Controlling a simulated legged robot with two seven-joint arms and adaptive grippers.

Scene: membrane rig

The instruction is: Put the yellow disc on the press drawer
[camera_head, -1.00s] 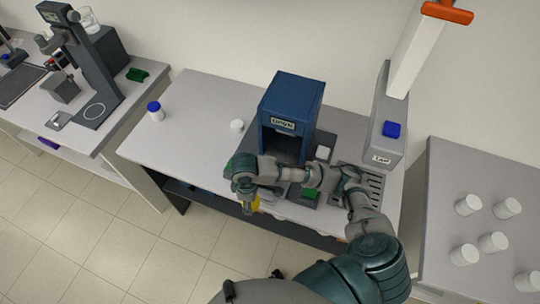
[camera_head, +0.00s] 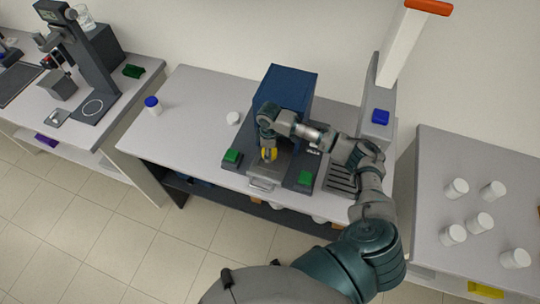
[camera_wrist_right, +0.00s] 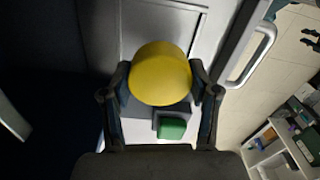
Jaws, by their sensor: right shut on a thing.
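The yellow disc (camera_wrist_right: 160,74) is between the fingers of my right gripper (camera_wrist_right: 160,92), which is shut on it. The press drawer (camera_wrist_right: 133,22), a grey plate with a handle (camera_wrist_right: 257,58), lies beneath the disc in the wrist view. In the head view the drawer's handle (camera_head: 262,185) sticks out at the table's front edge. I cannot tell whether the disc touches the drawer. My left gripper is not in view.
Green blocks stand left (camera_head: 232,157) and right (camera_head: 305,178) of the drawer. A grey slotted rack (camera_head: 340,179) is to the right. A white jar (camera_head: 233,118) and a blue-capped bottle (camera_head: 152,105) stand left on the table (camera_head: 185,140), which is otherwise clear there.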

